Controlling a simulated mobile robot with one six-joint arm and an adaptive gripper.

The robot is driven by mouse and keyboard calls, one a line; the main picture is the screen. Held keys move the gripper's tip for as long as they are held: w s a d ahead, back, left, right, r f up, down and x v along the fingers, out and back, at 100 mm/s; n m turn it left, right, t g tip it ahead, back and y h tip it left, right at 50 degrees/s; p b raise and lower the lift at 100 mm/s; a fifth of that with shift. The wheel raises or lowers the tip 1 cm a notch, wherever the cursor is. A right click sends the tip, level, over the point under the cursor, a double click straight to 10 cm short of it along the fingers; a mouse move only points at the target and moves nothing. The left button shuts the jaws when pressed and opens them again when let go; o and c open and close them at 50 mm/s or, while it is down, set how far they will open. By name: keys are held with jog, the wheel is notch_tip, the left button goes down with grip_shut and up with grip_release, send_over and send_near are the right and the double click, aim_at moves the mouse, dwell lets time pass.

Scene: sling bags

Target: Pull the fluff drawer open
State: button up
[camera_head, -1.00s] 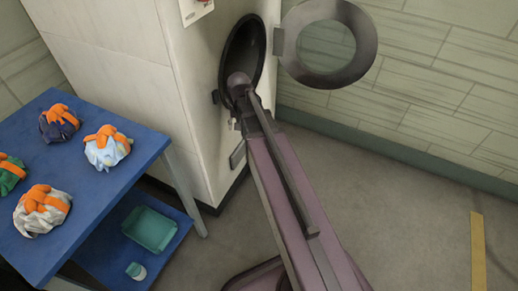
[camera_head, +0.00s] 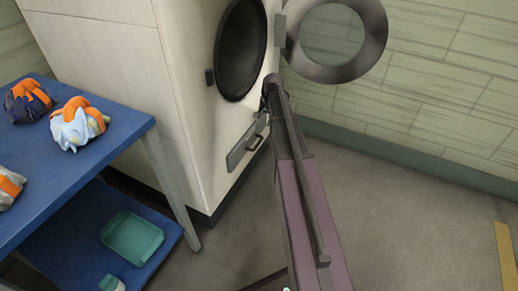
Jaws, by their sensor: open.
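The fluff drawer (camera_head: 238,154) is a narrow grey panel low on the front of the white dryer (camera_head: 190,110), below the round door opening. It looks shut, flush with the front. A small dark handle (camera_head: 254,143) shows near its right end. My gripper (camera_head: 262,124) is open, small and dark at the end of my arm, just above the handle. I cannot tell whether it touches the handle. My arm hides part of the dryer's right side.
The round dryer door (camera_head: 372,58) stands open to the right, close to my arm. A blue table (camera_head: 95,165) at left carries several bags with orange straps. Its lower shelf holds a teal tray (camera_head: 132,256) and a small jar (camera_head: 111,284).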

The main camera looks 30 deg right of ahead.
aim_at(258, 143)
jog(key=shift+w+d+f, duration=0.2)
jog(key=shift+d+f, duration=0.15)
jog(key=shift+d, duration=0.1)
jog(key=shift+f, duration=0.1)
jog(key=f+b, duration=0.4)
jog(key=w+a+f+b, duration=0.1)
jog(key=f+b, duration=0.4)
jog(key=w+f+b, duration=0.1)
jog(key=f+b, duration=0.3)
jog(key=shift+a+f+b, duration=0.15)
jog(key=shift+a+b, duration=0.2)
dwell(0.5)
grip_shut()
jog(key=shift+a, duration=0.2)
jog(key=shift+d, duration=0.1)
